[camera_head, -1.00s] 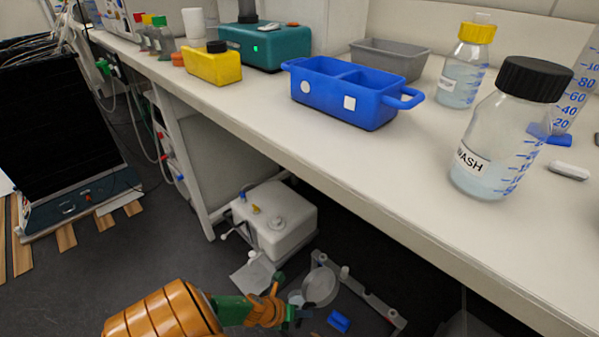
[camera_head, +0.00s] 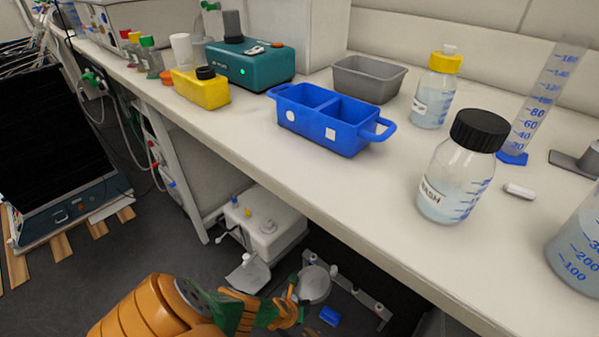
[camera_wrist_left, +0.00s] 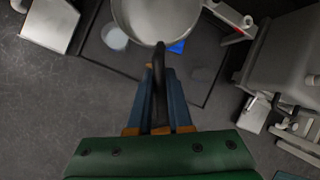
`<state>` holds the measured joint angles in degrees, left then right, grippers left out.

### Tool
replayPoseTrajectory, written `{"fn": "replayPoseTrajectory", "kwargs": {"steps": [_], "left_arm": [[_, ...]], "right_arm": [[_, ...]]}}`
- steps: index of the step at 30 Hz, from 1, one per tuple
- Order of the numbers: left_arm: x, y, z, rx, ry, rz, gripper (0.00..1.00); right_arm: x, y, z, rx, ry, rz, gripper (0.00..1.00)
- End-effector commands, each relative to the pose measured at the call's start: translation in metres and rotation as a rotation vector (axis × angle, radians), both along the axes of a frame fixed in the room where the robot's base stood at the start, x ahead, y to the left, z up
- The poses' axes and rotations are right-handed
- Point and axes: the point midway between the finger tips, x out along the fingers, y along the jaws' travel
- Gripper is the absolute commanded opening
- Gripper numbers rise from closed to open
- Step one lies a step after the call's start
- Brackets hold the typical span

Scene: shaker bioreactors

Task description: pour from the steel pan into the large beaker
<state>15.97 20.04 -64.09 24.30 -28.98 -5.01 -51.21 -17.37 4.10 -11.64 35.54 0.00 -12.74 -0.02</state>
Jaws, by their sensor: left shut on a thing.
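The steel pan (camera_wrist_left: 158,16) is at the top edge of the left wrist view, partly cut off, with a dark handle (camera_wrist_left: 159,66). My left gripper (camera_wrist_left: 158,88) is shut on that handle. In the head view the left gripper (camera_head: 290,308) is low, below the bench top, and the pan (camera_head: 315,284) shows as a pale round shape beyond it. I cannot tell what the pan holds. The large beaker (camera_head: 580,250) stands on the bench at the right edge, cut off by the frame, with blue marks up its side. My right gripper is not in view.
The bench (camera_head: 370,205) carries a WASH bottle (camera_head: 455,170) left of the beaker, a yellow-capped bottle (camera_head: 435,95), a measuring cylinder (camera_head: 540,100) and a blue two-part tray (camera_head: 322,125). The bench's front edge lies between the pan and the beaker. A white box (camera_head: 262,225) stands below.

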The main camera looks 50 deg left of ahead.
Motion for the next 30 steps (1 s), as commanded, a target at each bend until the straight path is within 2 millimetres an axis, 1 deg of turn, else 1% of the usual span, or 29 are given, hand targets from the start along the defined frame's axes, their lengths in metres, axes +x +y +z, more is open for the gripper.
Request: {"fn": "replayPoseTrajectory", "kwargs": {"steps": [1,3,7,11,14,21,27,30], "left_arm": [[0.003,-0.001,0.014,0.017,0.004,-0.003,0.0],[0.004,-0.002,0.019,0.042,0.022,0.0,0.0],[0.004,-0.005,0.026,0.083,0.052,0.0,0.0],[0.006,-0.005,0.03,0.105,0.062,-0.001,0.0],[0.008,-0.006,0.022,0.118,0.065,-0.001,0.0],[0.012,-0.015,-0.012,0.168,0.105,0.0,0.0],[0.016,-0.021,-0.035,0.216,0.134,-0.001,0.0],[0.018,-0.023,-0.043,0.236,0.147,-0.002,0.0]], "right_arm": [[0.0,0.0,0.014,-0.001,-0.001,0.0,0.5],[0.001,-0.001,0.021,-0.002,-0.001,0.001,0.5],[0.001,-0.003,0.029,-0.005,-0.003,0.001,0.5],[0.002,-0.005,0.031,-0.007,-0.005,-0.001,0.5],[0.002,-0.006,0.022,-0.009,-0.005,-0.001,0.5],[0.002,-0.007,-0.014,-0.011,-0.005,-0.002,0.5],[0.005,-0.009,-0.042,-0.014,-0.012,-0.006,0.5],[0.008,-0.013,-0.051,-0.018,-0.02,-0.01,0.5]]}}
